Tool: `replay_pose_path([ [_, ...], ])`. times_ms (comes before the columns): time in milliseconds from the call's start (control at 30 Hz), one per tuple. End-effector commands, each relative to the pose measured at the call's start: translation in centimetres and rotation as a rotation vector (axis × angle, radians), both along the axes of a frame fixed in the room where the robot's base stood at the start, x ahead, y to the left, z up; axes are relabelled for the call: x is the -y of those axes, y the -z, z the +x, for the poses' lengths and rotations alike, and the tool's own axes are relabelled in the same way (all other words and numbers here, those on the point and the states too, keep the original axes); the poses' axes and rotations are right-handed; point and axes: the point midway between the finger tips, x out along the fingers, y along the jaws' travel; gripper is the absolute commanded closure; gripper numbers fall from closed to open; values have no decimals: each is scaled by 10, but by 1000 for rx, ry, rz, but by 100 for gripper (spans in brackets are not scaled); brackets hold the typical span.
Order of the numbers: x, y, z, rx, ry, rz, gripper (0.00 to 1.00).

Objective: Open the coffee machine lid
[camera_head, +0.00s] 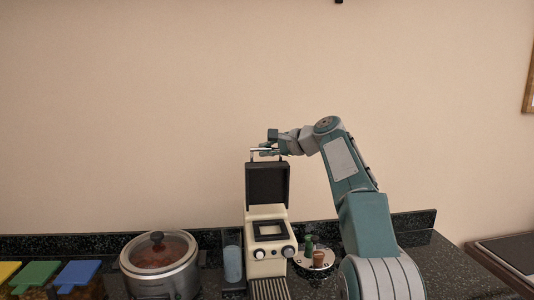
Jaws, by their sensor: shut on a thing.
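The cream coffee machine (267,213) stands on the dark counter in the head view, with two knobs and a drip grate at its front. Its dark lid (267,185) stands upright at the back, and a square opening shows on the machine's top. My gripper (259,152) is at the top edge of the raised lid, shut on the lid at its handle. The exact contact is too small to make out. My arm reaches in from the right of the machine.
A silver pot with a glass cover (160,266) and a blue cup (232,263) stand left of the machine. Containers with coloured lids (76,274) sit farther left. A round tray (314,262) with small items is at the right. The wall rises behind the counter.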

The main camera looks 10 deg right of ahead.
Motion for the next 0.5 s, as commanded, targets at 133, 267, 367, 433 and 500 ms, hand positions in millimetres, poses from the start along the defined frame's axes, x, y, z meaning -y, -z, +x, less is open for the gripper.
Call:
replay_pose_path([
  [133,-1,-1,4,3,-1,0,100],
  [267,-1,-1,7,3,-2,1,100],
  [367,-1,-2,7,4,-2,0,100],
  [433,-1,-2,8,3,-2,1,100],
  [500,-1,-2,8,4,-1,1,100],
])
